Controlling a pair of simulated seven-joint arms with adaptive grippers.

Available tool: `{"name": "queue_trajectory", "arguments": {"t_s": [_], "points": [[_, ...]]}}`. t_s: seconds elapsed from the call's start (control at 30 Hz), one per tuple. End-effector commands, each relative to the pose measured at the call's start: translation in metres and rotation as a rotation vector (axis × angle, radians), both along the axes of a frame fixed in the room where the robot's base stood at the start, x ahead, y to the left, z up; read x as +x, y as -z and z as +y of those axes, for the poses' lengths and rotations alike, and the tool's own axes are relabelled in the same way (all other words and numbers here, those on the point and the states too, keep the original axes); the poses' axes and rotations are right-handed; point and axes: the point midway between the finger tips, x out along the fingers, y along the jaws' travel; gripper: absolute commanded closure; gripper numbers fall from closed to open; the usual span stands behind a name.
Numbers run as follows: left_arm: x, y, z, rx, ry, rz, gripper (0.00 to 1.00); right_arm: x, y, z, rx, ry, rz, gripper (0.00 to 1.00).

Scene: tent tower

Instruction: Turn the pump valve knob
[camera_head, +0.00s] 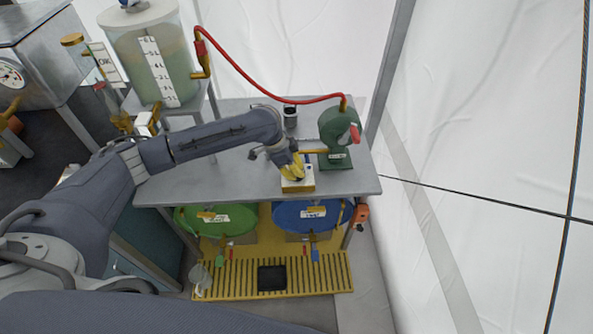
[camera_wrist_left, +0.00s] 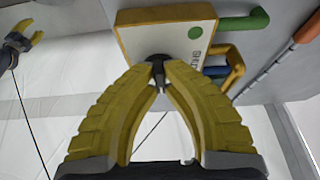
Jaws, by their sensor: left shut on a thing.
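The pump valve is a small white box with yellow edges (camera_head: 298,184) near the front edge of the grey table. In the left wrist view its white face (camera_wrist_left: 170,38) has a green dot, partly hidden lettering and a dark knob (camera_wrist_left: 158,62). My left gripper (camera_head: 294,166) reaches it from the left; its yellow fingertips (camera_wrist_left: 160,70) are closed around the knob. The fingers hide part of the knob, so its exact angle is hard to tell. My right gripper (camera_wrist_left: 25,40) shows small at the left of the wrist view, apart from the valve, its yellow fingers spread and empty.
A green pump (camera_head: 338,128) stands behind the valve, with a red hose (camera_head: 262,92) running to a clear tank (camera_head: 150,55). A small dark cylinder (camera_head: 290,117) is on the table. Green (camera_head: 215,218) and blue (camera_head: 308,216) drums lie below. White tent wall is at right.

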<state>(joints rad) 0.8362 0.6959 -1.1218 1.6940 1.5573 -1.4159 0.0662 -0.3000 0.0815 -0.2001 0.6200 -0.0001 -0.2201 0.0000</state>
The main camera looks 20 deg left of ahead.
Motion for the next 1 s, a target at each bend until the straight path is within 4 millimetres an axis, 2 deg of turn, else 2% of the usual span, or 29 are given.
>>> {"name": "queue_trajectory", "arguments": {"t_s": [0.4, 1.0], "points": [[-0.0015, 0.0002, -0.0017, -0.001, -0.249, 0.002, 1.00, -0.0002, 0.0000, -0.0005, 0.000, 0.000, 0.000, 0.57], [-0.0015, 0.0003, -0.0018, -0.001, -0.323, 0.002, 1.00, -0.0001, 0.0000, 0.0034, 0.003, 0.002, 0.000, 0.57]]}}
